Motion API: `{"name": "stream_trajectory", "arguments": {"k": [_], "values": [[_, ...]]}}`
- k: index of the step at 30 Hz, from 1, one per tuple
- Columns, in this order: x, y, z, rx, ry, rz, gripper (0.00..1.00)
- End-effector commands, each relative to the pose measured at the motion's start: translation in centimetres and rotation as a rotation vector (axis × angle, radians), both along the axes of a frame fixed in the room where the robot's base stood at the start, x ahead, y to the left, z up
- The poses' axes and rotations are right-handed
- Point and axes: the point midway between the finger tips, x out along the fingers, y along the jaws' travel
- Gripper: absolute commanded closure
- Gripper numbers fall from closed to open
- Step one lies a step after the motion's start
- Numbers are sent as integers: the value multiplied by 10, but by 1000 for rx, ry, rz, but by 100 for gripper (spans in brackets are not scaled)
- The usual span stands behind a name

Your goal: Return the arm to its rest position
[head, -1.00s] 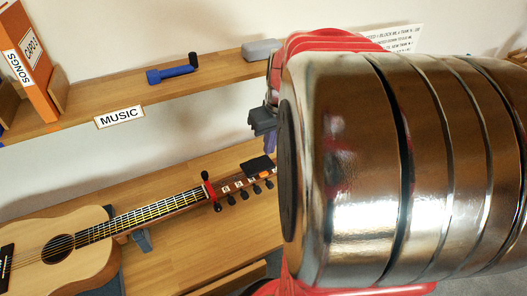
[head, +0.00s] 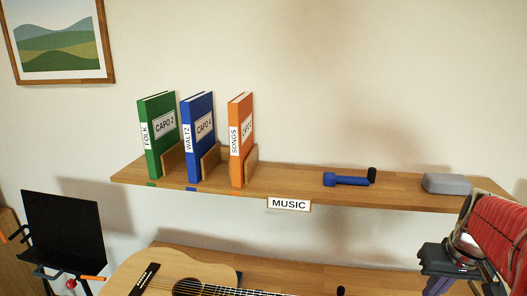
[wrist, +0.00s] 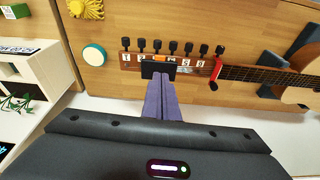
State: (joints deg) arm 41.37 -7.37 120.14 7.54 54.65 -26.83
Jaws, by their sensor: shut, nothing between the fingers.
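My gripper (wrist: 160,97) shows in the wrist view with its two purple fingers pressed together and nothing between them. Its tips appear over the guitar's headstock, in front of a small black block there; I cannot tell the gap. In the head view, part of my gripper (head: 437,286) shows at the lower right, cut off by the frame edge. My red arm is bent at the right edge. The guitar (head: 128,278) lies on the lower wooden surface. Its neck (wrist: 255,75) carries a red capo (wrist: 217,69) in the wrist view.
The upper shelf (head: 290,192) holds green (head: 160,135), blue (head: 198,137) and orange (head: 241,140) binders, a blue capo-like tool (head: 346,180) and a grey case (head: 446,184). A music stand (head: 64,228) is at left. A round teal-rimmed object (wrist: 94,55) lies beside the headstock.

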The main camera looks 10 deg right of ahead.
Motion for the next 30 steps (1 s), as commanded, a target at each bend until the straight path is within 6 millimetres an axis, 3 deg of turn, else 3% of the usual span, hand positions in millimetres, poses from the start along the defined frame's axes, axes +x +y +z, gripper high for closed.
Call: {"name": "stream_trajectory", "arguments": {"k": [5, 11, 20, 30], "values": [[-15, 10, -13, 24, 20, -107, 100], [-23, 46, -13, 17, 11, -139, 100], [-32, 120, -4, -13, -43, -80, 100], [-50, 202, 7, -43, -139, 99, 100]]}}
